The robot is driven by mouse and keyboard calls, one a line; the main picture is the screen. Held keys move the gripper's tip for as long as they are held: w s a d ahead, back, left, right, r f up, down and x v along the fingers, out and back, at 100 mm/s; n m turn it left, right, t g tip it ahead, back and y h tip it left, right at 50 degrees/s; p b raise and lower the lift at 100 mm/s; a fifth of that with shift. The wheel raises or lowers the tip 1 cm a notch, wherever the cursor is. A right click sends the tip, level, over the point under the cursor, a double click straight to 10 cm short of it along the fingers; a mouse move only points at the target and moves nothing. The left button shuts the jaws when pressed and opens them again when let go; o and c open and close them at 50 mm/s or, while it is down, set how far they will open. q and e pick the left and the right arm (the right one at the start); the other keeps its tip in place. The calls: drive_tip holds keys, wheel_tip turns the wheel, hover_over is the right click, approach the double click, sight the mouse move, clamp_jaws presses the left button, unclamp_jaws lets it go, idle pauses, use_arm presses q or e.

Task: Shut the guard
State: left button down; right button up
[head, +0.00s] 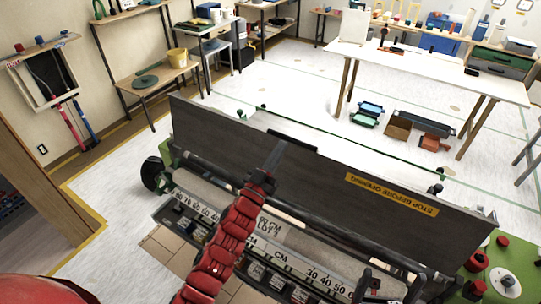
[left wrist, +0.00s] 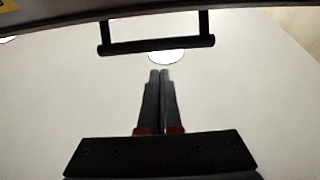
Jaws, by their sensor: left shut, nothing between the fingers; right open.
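The guard (head: 330,172) is a long dark panel standing raised along the wallpaper paster. A yellow label on it reads upside down. Its black bar handle (head: 292,140) is at the middle of the upper edge; it also shows in the left wrist view (left wrist: 157,46). My left gripper (head: 279,152) reaches up in front of the panel close to the handle. In the left wrist view its fingertips (left wrist: 160,72) are together and empty, just below the bar with a small gap. My right gripper (head: 389,287) appears low at the right, dark, open and partly cut off.
The paster's scale bed (head: 265,250) with rollers lies below the guard. Green end housings with red knobs (head: 477,262) are at the right.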

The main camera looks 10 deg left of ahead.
use_arm(q)
drive_tip(key=shift+w+d+f+p, duration=0.2)
drive_tip(key=shift+w+d+f, duration=0.05)
drive_tip(key=shift+w, duration=0.3)
drive_tip(key=shift+w+d+f+p, duration=0.2)
drive_tip(key=shift+w+f, duration=0.05)
drive_tip(key=shift+w, duration=0.25)
drive_tip(key=shift+w+d, duration=0.1)
